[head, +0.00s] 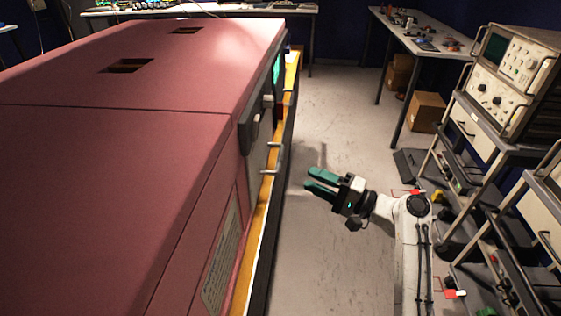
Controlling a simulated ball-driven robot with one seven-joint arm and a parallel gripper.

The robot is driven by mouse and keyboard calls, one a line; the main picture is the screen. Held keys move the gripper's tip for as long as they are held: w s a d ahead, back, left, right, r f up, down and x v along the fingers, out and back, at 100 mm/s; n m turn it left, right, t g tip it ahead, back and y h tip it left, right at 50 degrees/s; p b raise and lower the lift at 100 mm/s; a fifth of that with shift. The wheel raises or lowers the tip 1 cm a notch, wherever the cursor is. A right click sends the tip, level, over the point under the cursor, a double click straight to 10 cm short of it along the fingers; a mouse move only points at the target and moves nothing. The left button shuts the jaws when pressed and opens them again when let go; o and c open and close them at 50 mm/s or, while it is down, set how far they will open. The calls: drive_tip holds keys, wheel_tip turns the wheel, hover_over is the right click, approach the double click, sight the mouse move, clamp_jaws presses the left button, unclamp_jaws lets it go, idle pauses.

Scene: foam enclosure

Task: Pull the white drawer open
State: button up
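My gripper (308,179) has green fingers and a black body. It hangs over the open floor to the right of the red machine, its fingers pointing left toward the machine's side. The fingers are apart with nothing between them. A pale drawer with a dark handle (473,132) sits under the instrument on the right-hand cart and looks shut. Another pale drawer front (545,222) shows at the right edge. Pale bar handles (270,172) stick out from the machine's side, left of my gripper and apart from it. Which drawer is the task's white drawer is unclear.
The large red machine (110,190) fills the left, with a yellow strip (257,225) along its side. Carts (500,150) stand at right. A table (425,30) and cardboard boxes (428,110) are behind. The grey floor (335,110) between is clear.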

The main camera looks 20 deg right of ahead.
sight(281, 153)
drive_tip(key=shift+m+t, duration=0.3)
drive_tip(key=shift+t, duration=0.1)
drive_tip(key=x, duration=0.3)
drive_tip(key=p+x, duration=0.1)
drive_tip(key=x, duration=0.3)
drive_tip(key=r+x, duration=0.1)
drive_tip(key=x, duration=0.3)
drive_tip(key=shift+w+d+r, duration=0.15)
drive_tip(key=shift+w+d, duration=0.1)
drive_tip(key=shift+d, duration=0.05)
drive_tip(key=shift+c, duration=0.3)
clamp_jaws()
